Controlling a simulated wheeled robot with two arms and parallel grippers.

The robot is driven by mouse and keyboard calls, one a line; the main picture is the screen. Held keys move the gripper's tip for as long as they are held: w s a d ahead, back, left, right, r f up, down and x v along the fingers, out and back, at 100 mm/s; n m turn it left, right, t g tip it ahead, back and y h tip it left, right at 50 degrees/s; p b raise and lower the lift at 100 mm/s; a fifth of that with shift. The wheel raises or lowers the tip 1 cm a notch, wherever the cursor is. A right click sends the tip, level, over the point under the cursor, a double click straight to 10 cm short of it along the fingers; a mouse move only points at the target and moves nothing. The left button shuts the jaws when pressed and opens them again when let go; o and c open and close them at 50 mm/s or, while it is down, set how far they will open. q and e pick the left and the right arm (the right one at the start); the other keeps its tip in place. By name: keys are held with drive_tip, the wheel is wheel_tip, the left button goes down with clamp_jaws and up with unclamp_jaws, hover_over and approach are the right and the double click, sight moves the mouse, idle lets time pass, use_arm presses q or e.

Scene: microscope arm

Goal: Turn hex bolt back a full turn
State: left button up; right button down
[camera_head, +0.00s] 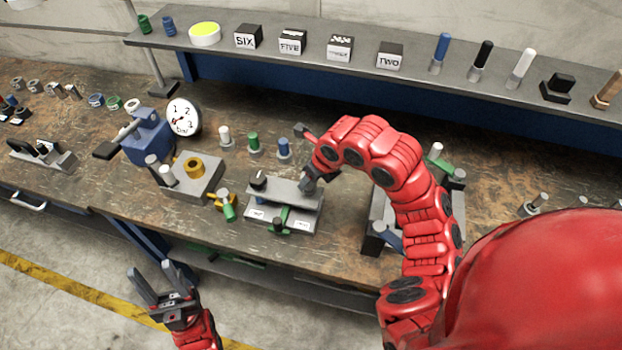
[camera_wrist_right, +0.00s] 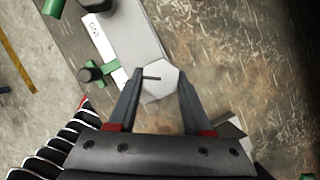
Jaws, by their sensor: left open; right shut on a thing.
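The hex bolt (camera_wrist_right: 160,82) shows in the right wrist view as a pale grey six-sided head with a short dark line on it, at the end of a grey plate. My right gripper (camera_wrist_right: 159,80) has its two fingers on either side of the head and is shut on it. In the head view my right gripper (camera_head: 308,183) reaches down to the right end of the grey fixture (camera_head: 283,192), and it hides the bolt there. My left gripper (camera_head: 163,287) is open and empty, out over the floor in front of the bench.
The fixture has a black knob (camera_head: 258,180) and a green handle (camera_head: 283,217). A grey block with a brass ring (camera_head: 194,167) and a gauge (camera_head: 184,117) stand to its left. Coloured pegs (camera_head: 254,142) stand behind it. A shelf (camera_head: 310,62) runs along the back.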

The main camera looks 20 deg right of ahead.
drive_tip(key=shift+s+f, duration=0.1)
drive_tip(key=shift+c, duration=1.6)
unclamp_jaws()
drive_tip(key=v, duration=1.7)
drive_tip(key=shift+r+p, duration=0.3)
drive_tip(key=shift+p, duration=0.1)
